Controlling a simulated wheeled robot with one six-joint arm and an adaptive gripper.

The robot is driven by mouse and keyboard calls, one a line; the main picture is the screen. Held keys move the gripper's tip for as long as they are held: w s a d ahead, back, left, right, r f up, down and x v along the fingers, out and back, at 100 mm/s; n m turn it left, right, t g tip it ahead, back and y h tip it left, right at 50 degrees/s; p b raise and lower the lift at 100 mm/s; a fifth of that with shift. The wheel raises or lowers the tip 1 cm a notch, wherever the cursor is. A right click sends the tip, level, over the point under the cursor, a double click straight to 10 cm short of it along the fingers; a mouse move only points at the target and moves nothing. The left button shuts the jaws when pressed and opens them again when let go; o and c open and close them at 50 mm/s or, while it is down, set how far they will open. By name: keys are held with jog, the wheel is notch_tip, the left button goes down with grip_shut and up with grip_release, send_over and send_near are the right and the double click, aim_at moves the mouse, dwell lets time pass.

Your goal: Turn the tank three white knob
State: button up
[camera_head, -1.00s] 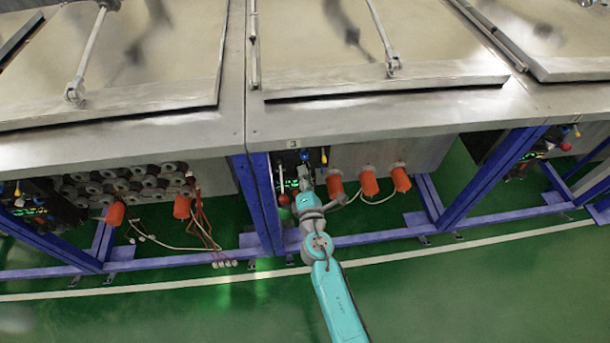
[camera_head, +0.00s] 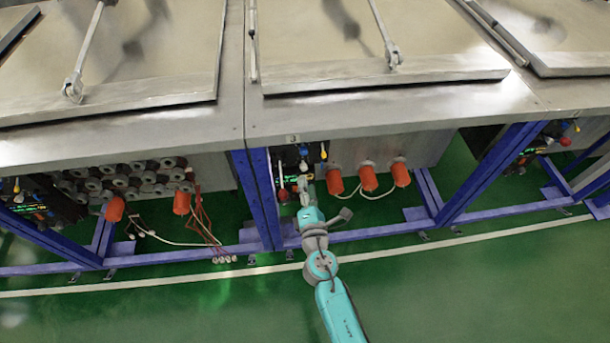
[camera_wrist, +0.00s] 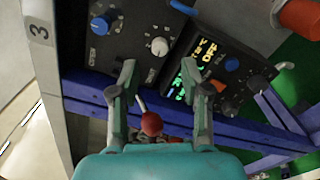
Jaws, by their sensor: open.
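The tank three panel shows in the wrist view, beside the "3" label (camera_wrist: 39,30). The white knob (camera_wrist: 159,46) is a small round knob on the dark panel (camera_wrist: 128,38). My gripper (camera_wrist: 160,68) is open, with one finger to the left and one to the right of the knob's line. The knob appears just beyond the fingertips; I cannot tell the exact gap, and no contact shows. In the head view, my gripper (camera_head: 303,182) is in front of the controls under the label "3" (camera_head: 293,139); the white knob cannot be made out there.
A blue knob (camera_wrist: 100,25) is on the same panel. A lit display (camera_wrist: 207,52) is to the right. A red ball-ended lever (camera_wrist: 151,123) shows between the fingers. Blue frame posts (camera_head: 263,200) and orange cylinders (camera_head: 368,178) flank the controls. The green floor in front is open.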

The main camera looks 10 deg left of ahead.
jog(key=v, duration=0.6)
dwell(0.5)
jog(key=s+d+f+m+g+h, duration=0.1)
jog(key=s+d+f+m, duration=0.1)
jog(key=s+d+m, duration=0.55)
jog(key=s+d+f+m+g+h, duration=0.15)
jog(key=s+d+m, duration=0.25)
jog(key=s+d, duration=0.65)
jog(key=s+d+r+m+h, duration=0.1)
jog(key=s+d+r+m, duration=0.1)
jog(key=s+r+m, duration=0.5)
jog(key=s+d+r+m+h, duration=0.1)
jog(key=s+d+r+m, duration=0.2)
jog(key=s, duration=1)
notch_tip(320, 180, up, 4)
jog(key=m, duration=0.4)
jog(key=shift+m, duration=0.35)
